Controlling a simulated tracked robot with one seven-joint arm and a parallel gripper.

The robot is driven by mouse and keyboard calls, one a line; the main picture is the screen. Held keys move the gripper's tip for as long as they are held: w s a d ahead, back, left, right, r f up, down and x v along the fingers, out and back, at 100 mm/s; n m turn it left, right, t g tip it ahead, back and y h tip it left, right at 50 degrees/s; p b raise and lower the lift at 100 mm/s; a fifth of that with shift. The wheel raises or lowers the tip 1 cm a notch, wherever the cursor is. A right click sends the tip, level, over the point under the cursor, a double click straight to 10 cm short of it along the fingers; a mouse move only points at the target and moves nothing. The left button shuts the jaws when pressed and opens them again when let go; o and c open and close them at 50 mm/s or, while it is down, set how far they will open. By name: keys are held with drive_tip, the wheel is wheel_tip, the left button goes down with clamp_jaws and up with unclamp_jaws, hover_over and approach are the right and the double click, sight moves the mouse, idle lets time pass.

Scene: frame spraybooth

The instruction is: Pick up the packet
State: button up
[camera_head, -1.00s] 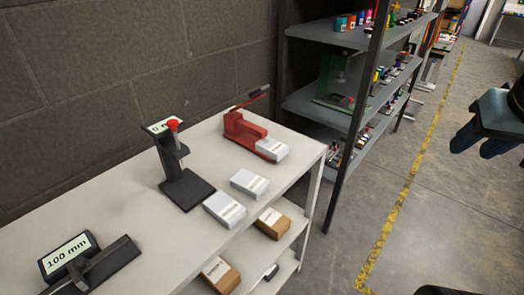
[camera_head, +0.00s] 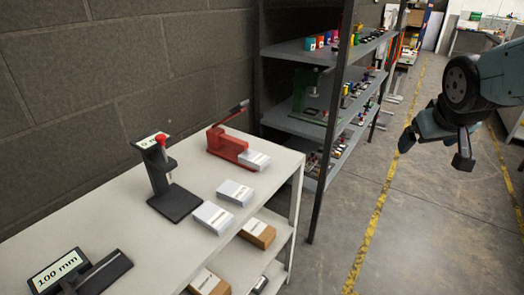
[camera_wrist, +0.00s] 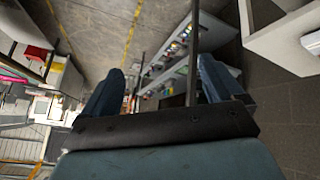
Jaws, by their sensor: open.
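Several white packets lie on the white table: one (camera_head: 212,217) near the front edge, one (camera_head: 236,192) just behind it, and one (camera_head: 254,160) at the end of the red press (camera_head: 228,145). Which of them is the packet meant, I cannot tell. My gripper (camera_head: 434,150) is open and empty in the air over the aisle, well to the right of the table and apart from all packets. In the wrist view its two blue fingers (camera_wrist: 160,68) stand wide apart with nothing between them.
A black stand with a red knob (camera_head: 164,170) and a black "100 mm" gauge (camera_head: 72,272) stand on the table (camera_head: 110,222). Brown boxes (camera_head: 257,234) sit on the shelf below. A loaded metal rack (camera_head: 290,50) stands behind. The aisle floor (camera_head: 350,215) is clear.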

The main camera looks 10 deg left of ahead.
drive_tip(key=w+a+f+n+t+y, duration=0.1)
drive_tip(key=w+a+f+n, duration=0.4)
drive_tip(key=w, duration=0.4)
drive_tip(key=n+g+y, duration=0.2)
drive_tip(key=n+y, duration=0.4)
drive_tip(key=y, duration=0.9)
approach(258, 157)
drive_tip(key=x, duration=1)
drive_tip(key=shift+f, duration=0.25)
drive_tip(key=shift+s, duration=0.1)
drive_tip(key=c, duration=1.2)
